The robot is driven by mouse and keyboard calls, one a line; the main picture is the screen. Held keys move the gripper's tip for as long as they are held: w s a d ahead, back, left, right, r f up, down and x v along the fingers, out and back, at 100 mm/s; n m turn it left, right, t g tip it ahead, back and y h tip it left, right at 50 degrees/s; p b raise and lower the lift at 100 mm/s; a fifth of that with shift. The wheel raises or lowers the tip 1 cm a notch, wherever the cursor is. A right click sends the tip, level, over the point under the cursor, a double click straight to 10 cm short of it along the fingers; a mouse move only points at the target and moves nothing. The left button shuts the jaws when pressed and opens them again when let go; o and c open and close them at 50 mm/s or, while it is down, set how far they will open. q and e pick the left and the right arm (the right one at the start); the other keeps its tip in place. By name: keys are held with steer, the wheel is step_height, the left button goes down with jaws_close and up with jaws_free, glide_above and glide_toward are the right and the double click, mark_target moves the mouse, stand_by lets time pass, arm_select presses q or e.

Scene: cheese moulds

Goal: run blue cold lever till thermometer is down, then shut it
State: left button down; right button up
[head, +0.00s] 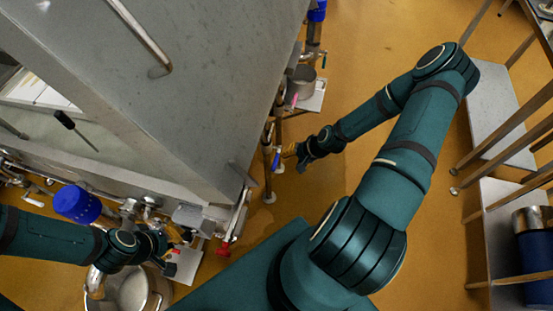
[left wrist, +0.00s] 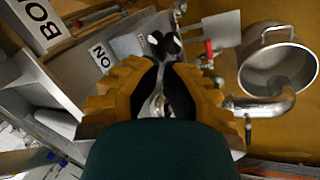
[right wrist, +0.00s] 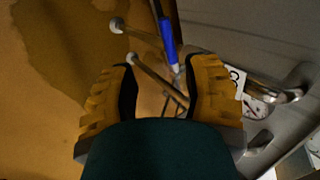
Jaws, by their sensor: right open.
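The blue lever (right wrist: 168,45) stands ahead of my right gripper (right wrist: 160,65) in the right wrist view, in line with the gap between the fingers. In the head view the blue lever (head: 277,159) sits on a pipe beside the tank, just left of my right gripper (head: 293,152). That gripper is open, with no contact visible. My left gripper (head: 165,250) is over pipework at lower left. In the left wrist view its fingers (left wrist: 162,65) are close together around a metal part, but a grip is unclear. I cannot make out a thermometer reading.
A large grey tank (head: 200,90) fills the upper left. A small pot (head: 301,82) stands beyond the blue lever. Shelving (head: 505,210) is at right; open floor lies between.

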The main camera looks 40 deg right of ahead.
steer(key=s+a+f+m+t+y+p, duration=0.15)
steer(key=s+a+m+y, duration=0.3)
steer(key=m, duration=0.45)
steer(key=s+a+f+m+y+p, duration=0.2)
steer(key=s+a+f+m+y, duration=0.1)
steer(key=a+m, duration=0.4)
steer(key=w+d+f+m+t+h+p, duration=0.1)
steer(key=d+f+m+t+h+p, duration=0.15)
steer(key=m+t+h, duration=0.7)
steer(key=w+d+f+m+h+p, duration=0.15)
steer(key=d+m+h, duration=0.25)
steer(key=m, duration=1.3)
steer(key=w+d+b, duration=0.1)
steer(key=w+d, duration=0.1)
steer(key=w, duration=1.1)
steer(key=shift+w+f+b, duration=0.25)
steer(key=shift+f+b, duration=0.05)
steer(key=shift+f, duration=0.1)
jaws_close()
